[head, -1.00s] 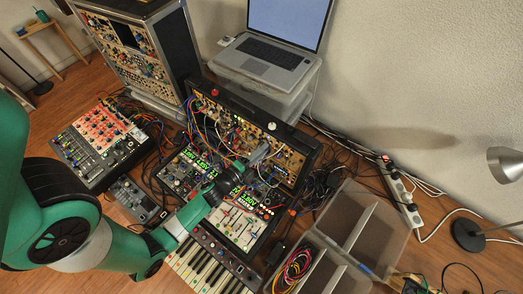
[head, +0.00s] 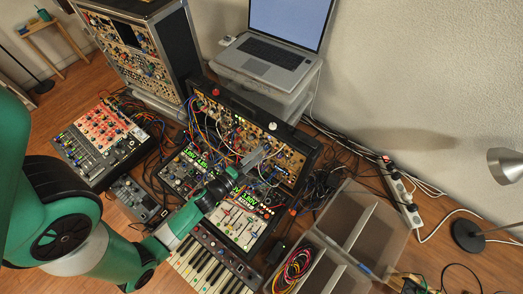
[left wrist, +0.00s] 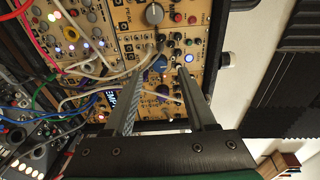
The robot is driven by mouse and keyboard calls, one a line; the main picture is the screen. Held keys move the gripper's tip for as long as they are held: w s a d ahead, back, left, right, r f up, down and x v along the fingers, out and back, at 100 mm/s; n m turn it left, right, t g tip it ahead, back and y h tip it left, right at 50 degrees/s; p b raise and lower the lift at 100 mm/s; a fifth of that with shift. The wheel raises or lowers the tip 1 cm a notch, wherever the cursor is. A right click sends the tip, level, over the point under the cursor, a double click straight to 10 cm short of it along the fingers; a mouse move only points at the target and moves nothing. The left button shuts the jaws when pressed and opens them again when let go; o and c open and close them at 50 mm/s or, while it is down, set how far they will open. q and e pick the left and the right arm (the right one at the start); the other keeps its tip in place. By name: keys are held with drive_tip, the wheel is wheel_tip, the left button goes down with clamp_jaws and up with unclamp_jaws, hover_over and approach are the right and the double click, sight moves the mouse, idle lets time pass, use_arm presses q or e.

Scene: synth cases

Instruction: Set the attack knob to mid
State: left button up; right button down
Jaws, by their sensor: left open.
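My left gripper (head: 257,157) is over the front of the tan-panelled synth case (head: 293,167). In the left wrist view the left gripper (left wrist: 157,78) is open, its two grey fingers apart and pointing at the panel. A blue knob (left wrist: 160,65) shows between the fingers, with nothing visibly gripped. Several small dark knobs (left wrist: 176,44) lie just beyond the right fingertip. A large grey knob (left wrist: 154,14) is farther up. The labels are too small to read, so I cannot tell which knob is attack or its setting. My right gripper is not in view.
Patch cables (left wrist: 95,70) cross the panel close to the left finger. A laptop (head: 268,58) stands behind the case. A keyboard (head: 205,265) lies in front, a mixer (head: 97,143) at left. An open divided box (head: 350,225) and power strip (head: 402,190) are at right.

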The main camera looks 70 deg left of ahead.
use_arm(q)
drive_tip(key=f+p+v, duration=0.1)
drive_tip(key=v, duration=0.7)
drive_tip(key=shift+r, duration=0.45)
drive_tip(key=shift+s+d, duration=0.1)
drive_tip(key=shift+s, duration=0.05)
